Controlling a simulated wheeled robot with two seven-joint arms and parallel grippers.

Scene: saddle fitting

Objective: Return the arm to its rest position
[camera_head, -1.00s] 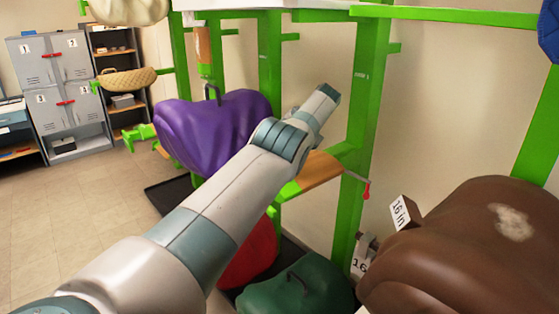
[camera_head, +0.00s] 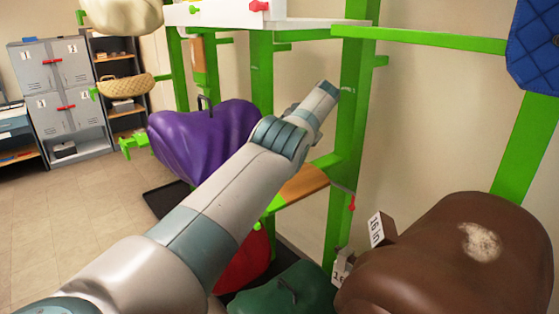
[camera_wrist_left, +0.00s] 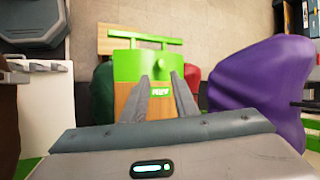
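My left arm (camera_head: 205,215) reaches from the lower left up to the middle of the head view, in front of the green rack. A green and wooden bracket (camera_wrist_left: 128,68) shows behind and between the fingers, and I see nothing held. I cannot tell how far the bracket is from the fingertips. My right arm and gripper are not in view.
A purple saddle (camera_head: 200,140) hangs behind my left arm and is at the right in the wrist view (camera_wrist_left: 260,90). A green rack post (camera_head: 350,130) stands near the arm. A brown saddle (camera_head: 460,270) is at the lower right. Floor (camera_head: 80,220) is clear at left.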

